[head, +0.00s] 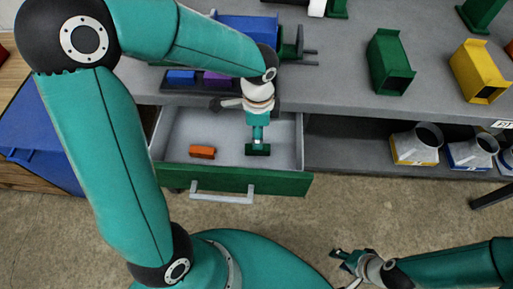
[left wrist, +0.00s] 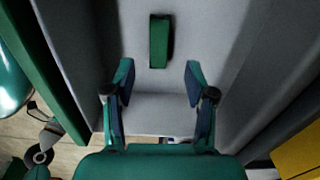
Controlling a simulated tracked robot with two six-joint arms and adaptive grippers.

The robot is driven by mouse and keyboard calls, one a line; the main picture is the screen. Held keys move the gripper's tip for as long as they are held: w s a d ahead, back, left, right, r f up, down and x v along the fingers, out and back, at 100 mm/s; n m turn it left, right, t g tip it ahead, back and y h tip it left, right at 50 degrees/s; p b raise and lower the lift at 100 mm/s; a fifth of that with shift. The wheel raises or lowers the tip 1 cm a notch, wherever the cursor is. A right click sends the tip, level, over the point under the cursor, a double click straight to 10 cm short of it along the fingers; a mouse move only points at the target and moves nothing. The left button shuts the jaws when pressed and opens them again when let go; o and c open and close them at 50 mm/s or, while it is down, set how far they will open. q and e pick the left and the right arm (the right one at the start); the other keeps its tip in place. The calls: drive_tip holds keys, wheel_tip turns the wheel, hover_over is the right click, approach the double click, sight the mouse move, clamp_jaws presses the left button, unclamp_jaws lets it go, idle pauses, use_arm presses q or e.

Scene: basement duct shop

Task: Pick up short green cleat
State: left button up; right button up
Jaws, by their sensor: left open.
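The short green cleat (head: 258,150) lies on the grey floor of the open drawer, right of its middle. In the left wrist view the green cleat (left wrist: 160,41) is upright in the picture, beyond the fingertips and roughly centred between them. My left gripper (head: 258,136) points down into the drawer above the cleat. In its own wrist view the left gripper (left wrist: 158,75) is open, fingers wide apart, with nothing between them. My right gripper (head: 341,261) hangs low over the bare floor, away from the drawer, and looks open and empty.
The drawer (head: 285,184) has a green front and a pale handle. An orange cleat (head: 202,152) lies left in it. A tray with blue and purple blocks (head: 180,77), a green duct (head: 390,63) and a yellow duct (head: 479,72) stand on the bench. A blue bin (head: 45,135) is at left.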

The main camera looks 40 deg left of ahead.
use_arm(q)
drive_tip(key=shift+s+f+b, duration=0.15)
drive_tip(key=shift+f+b, duration=0.15)
drive_tip(key=shift+f, duration=2.85)
clamp_jaws()
